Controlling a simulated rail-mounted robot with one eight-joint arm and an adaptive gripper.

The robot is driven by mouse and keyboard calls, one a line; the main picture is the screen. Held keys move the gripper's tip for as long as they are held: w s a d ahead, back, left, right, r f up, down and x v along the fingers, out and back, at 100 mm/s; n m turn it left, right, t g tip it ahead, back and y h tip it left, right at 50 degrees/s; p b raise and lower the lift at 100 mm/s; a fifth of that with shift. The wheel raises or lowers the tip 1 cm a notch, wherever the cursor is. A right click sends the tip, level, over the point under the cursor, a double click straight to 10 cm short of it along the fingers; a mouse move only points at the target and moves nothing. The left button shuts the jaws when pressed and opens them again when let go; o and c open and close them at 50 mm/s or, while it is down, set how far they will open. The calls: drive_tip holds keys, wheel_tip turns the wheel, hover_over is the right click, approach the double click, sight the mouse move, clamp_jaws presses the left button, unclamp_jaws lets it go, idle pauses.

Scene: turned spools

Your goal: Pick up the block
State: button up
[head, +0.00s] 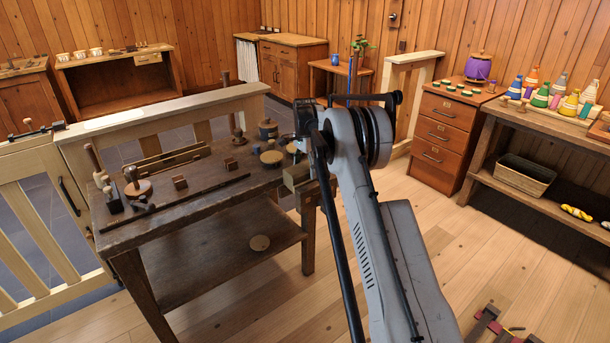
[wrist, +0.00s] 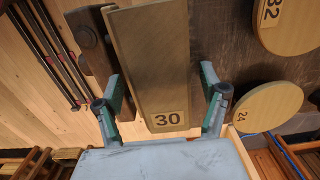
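The block (wrist: 155,60) is a plain wooden piece with a "30" label on its near end. It fills the middle of the wrist view. In the head view a wooden block (head: 297,178) shows at the right end of the dark workbench (head: 180,215), beside my arm. My gripper (wrist: 162,73) has its two fingers on either side of the block. A gap shows at the right finger, and the left finger is close to the block's side. The fingers look open; contact cannot be made out. In the head view my arm hides the fingers.
Two round wooden discs, labelled 32 (wrist: 288,22) and 24 (wrist: 268,108), lie right of the block in the wrist view. A dark piece (wrist: 92,45) sits close on its left.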

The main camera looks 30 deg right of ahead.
drive_tip(key=c, duration=1.4)
